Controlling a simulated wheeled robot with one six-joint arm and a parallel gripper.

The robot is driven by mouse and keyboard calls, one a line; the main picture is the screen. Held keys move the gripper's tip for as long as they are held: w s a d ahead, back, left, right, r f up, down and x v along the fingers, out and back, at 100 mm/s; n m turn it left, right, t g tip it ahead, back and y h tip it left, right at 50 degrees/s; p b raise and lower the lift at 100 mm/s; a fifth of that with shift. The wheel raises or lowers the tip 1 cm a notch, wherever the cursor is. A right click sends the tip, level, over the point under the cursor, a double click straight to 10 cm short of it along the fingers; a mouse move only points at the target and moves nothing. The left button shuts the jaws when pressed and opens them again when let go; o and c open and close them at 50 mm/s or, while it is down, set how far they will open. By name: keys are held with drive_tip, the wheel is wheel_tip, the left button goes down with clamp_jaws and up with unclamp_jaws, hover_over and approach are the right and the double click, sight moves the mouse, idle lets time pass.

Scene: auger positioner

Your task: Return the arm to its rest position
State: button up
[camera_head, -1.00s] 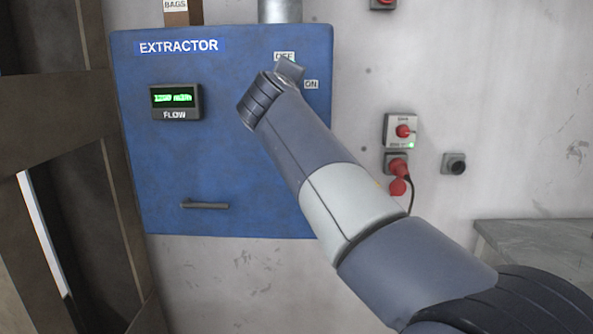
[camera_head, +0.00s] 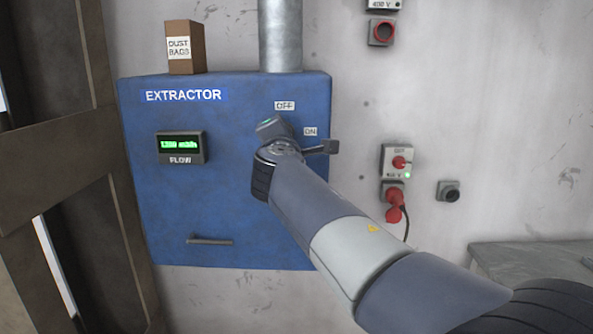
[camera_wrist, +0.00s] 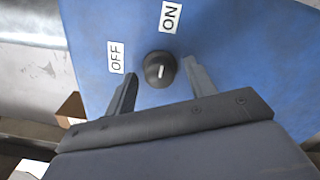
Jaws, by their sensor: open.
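The blue extractor panel (camera_head: 225,220) fills the middle of the head view. My arm reaches up and left to it, with my gripper (camera_head: 272,127) in front of the panel just below the OFF label (camera_head: 284,105) and left of the ON label (camera_head: 310,131). In the wrist view my gripper (camera_wrist: 160,74) is open and empty. A round black knob (camera_wrist: 159,69) with a white mark appears between the two fingers, with a gap on each side. How far the fingertips are from the panel is unclear. The arm hides the knob in the head view.
A flow display (camera_head: 180,146) shows green digits, and a handle (camera_head: 210,240) sits below. A dust bags box (camera_head: 185,48) and metal duct (camera_head: 281,35) stand on top. Red-plugged sockets (camera_head: 395,190) are on the wall. A grey bench (camera_head: 530,255) is at right, brown framework (camera_head: 60,165) at left.

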drive_tip(key=n+p, duration=0.3)
drive_tip(key=s+n+p, duration=0.1)
drive_tip(key=n+p, duration=0.3)
idle(0.6)
drive_tip(key=shift+s, duration=0.15)
